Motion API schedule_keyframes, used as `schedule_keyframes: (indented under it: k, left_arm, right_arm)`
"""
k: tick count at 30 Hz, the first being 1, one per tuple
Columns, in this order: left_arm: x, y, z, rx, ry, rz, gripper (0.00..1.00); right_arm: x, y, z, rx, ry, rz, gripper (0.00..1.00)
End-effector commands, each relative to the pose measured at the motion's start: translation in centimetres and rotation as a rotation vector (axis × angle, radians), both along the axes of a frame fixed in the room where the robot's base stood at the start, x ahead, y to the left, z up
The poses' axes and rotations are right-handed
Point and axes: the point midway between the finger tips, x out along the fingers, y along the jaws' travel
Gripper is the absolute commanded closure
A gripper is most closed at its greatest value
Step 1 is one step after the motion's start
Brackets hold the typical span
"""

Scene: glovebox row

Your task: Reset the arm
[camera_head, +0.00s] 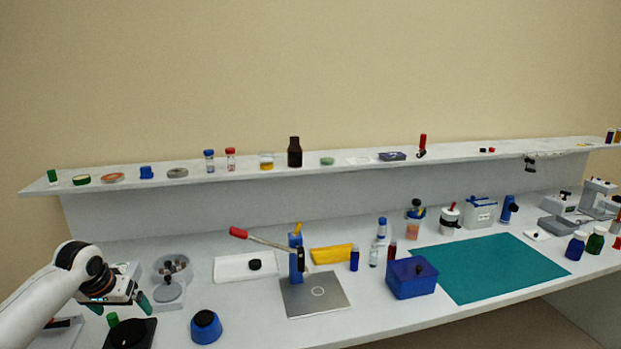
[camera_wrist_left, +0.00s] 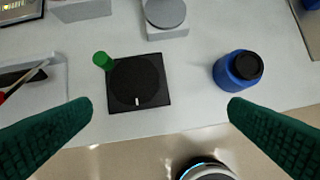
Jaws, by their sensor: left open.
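My left arm comes in from the left edge of the head view, and my left gripper (camera_head: 120,304) is over the left end of the bench. Its two green fingers stand wide apart, and nothing is between them. In the left wrist view my left gripper (camera_wrist_left: 160,107) points down near the bench's front edge. A black square plate device with a round top (camera_wrist_left: 138,82) lies beyond the fingertips, and a green cylinder (camera_wrist_left: 102,60) is at its corner. A blue jar with a black lid (camera_wrist_left: 238,72) is to the right. My right gripper is not in view.
A press with a red-tipped lever (camera_head: 297,262) stands on a metal plate (camera_head: 332,300). A blue box (camera_head: 411,281) sits beside a teal mat (camera_head: 500,268), which is bare. A shelf (camera_head: 240,177) with several small items runs behind the bench. A grey round device (camera_wrist_left: 166,14) stands behind the black plate.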

Motion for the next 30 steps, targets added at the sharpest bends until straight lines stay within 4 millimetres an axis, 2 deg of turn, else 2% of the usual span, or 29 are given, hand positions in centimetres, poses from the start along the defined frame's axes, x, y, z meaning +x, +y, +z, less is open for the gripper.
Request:
schedule_keyframes:
  k: [2, 11, 16, 20, 23, 26, 27, 30]
  left_arm:
    - [-0.2, -0.8, -0.7, 0.003, 0.007, -0.018, 0.01]
    - [-1.6, -4.4, -4.1, 0.023, 0.034, -0.107, 0.01]
    - [-3.4, -7.9, -7.1, 0.034, 0.053, -0.189, 0.01]
    - [-5.7, -11.4, -9.9, 0.037, 0.067, -0.266, 0.01]
    - [-8.6, -14.9, -12.5, 0.031, 0.074, -0.338, 0.01]
    - [-13.1, -19.1, -15.1, 0.015, 0.072, -0.413, 0.01]
    - [-15.1, -20.6, -16.0, 0.005, 0.069, -0.435, 0.01]
    - [-20.2, -23.4, -17.1, -0.015, 0.055, -0.458, 0.01]
  right_arm:
    - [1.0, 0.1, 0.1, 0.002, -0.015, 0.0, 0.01]
    - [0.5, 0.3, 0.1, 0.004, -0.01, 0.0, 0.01]
    - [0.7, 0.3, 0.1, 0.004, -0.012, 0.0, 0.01]
    - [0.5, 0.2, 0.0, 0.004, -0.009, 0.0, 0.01]
    - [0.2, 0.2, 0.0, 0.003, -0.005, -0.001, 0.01]
    - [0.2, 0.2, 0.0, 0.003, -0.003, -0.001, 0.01]
    - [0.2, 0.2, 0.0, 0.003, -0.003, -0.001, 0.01]
    - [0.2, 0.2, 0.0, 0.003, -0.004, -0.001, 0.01]
